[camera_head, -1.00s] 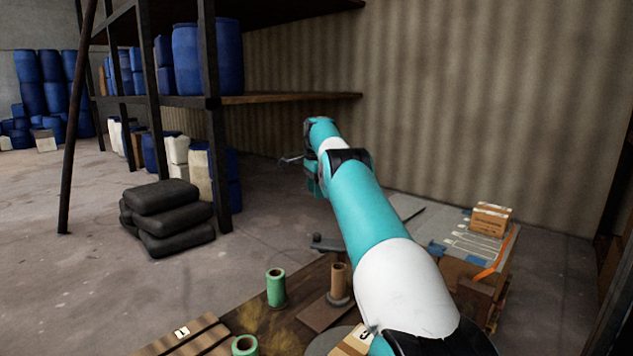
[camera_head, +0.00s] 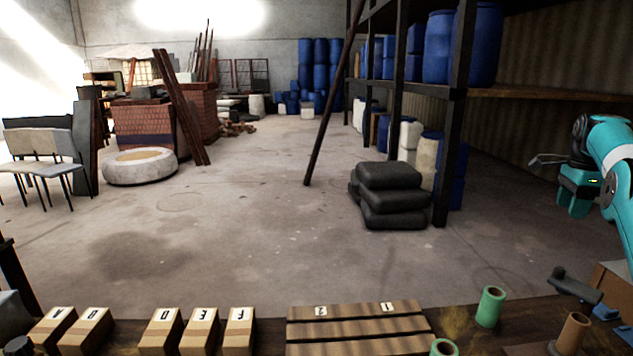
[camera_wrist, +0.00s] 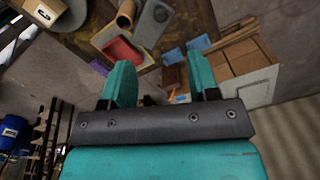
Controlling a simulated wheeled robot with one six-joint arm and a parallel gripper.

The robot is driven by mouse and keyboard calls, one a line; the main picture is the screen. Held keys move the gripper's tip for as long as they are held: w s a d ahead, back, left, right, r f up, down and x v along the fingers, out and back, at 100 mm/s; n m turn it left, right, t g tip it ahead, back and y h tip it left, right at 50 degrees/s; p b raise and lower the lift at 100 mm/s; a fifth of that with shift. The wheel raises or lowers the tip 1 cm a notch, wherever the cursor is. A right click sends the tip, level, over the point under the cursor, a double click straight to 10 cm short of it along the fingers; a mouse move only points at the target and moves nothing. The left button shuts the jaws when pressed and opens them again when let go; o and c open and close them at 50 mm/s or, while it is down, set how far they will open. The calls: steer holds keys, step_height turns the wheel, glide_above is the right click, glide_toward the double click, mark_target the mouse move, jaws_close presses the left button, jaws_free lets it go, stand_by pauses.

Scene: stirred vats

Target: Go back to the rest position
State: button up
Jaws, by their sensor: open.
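My gripper (camera_head: 574,205) hangs at the right edge of the head view, in the air beyond the workbench (camera_head: 470,325). My teal arm comes in from the right. In the wrist view my gripper (camera_wrist: 162,82) has its two teal fingers apart, with nothing between them. Below the fingers, the wrist view shows a red tray (camera_wrist: 122,52), a brown cylinder (camera_wrist: 127,14) and a cardboard box (camera_wrist: 235,65), all apart from the gripper.
Lettered boxes (camera_head: 162,330), a slatted wooden board (camera_head: 355,328) and green cylinders (camera_head: 490,306) are on the bench. Black sacks (camera_head: 392,195) lie beside a rack (camera_head: 463,110) with blue barrels. The floor (camera_head: 230,220) at the centre is open.

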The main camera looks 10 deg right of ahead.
steer(key=w+a+r+n, duration=0.2)
steer(key=a+r+n, duration=0.15)
steer(key=a, duration=0.65)
steer(key=w+a+r+n, duration=0.25)
steer(key=a+n, duration=0.25)
steer(key=a, duration=0.4)
steer(key=s+a+r+n+t, duration=0.15)
steer(key=a+n, duration=0.25)
steer(key=a, duration=0.4)
steer(key=s+a+r+n+g, duration=0.1)
steer(key=s+a+n, duration=0.2)
steer(key=a, duration=0.5)
steer(key=s+a+f+n+y, duration=0.1)
steer(key=s+a+n+y, duration=0.2)
steer(key=s+a+n, duration=0.85)
steer(key=s+a+f+n, duration=0.1)
steer(key=s+a, duration=0.2)
steer(key=s, duration=0.3)
steer(key=s+a+f+n, duration=0.1)
steer(key=s+a+f, duration=0.1)
steer(key=s, duration=0.5)
steer(key=s+a+f+n+y, duration=0.1)
steer(key=s+a, duration=0.4)
steer(key=s, duration=0.1)
steer(key=shift+s+f, duration=0.3)
